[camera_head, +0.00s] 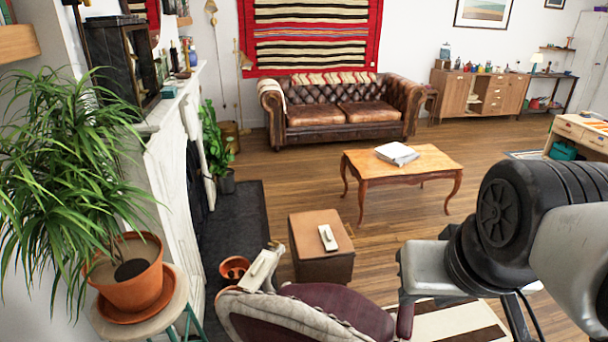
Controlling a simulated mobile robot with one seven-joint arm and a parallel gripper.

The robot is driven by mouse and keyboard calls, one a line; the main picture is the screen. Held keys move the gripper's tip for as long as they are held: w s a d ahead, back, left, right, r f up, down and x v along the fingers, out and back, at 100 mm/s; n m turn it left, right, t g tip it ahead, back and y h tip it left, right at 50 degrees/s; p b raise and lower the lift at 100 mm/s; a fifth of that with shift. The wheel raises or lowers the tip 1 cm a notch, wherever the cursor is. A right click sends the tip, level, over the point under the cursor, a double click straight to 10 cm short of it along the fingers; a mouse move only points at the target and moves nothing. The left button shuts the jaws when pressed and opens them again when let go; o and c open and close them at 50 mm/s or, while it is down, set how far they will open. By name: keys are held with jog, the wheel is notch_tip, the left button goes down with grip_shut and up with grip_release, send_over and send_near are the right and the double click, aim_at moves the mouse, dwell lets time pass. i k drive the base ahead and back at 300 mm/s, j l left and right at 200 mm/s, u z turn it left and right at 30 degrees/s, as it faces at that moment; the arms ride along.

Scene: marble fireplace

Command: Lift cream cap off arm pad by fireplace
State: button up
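A padded armchair (330,300) with dark maroon upholstery and a pale edge stands at the bottom, near the fireplace. A small cream piece (262,266), which looks like the cream cap, lies on its left arm; the arm pad under it is mostly hidden. Another small cream object (327,238) lies on the brown box-shaped stool beyond. My grey and black arm enters from the right. What looks like my gripper's grey body is at lower right, apart from and to the right of the cream piece; its fingertips are not clear.
The white fireplace (178,170) and a potted plant (132,275) on a round stool are at left. The brown stool (323,265) and terracotta pot (234,268) stand close to the armchair. A wooden table (430,160) is beyond; floor between is clear.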

aim_at(252, 279)
jog(key=j+z, duration=0.3)
jog(key=j, duration=0.3)
jog(key=j+z, duration=0.25)
jog(key=j, duration=0.4)
jog(key=j+z, duration=0.3)
jog(key=j, duration=0.3)
jog(key=k+j+z, duration=0.1)
jog(key=j+z, duration=0.15)
jog(key=j, duration=0.35)
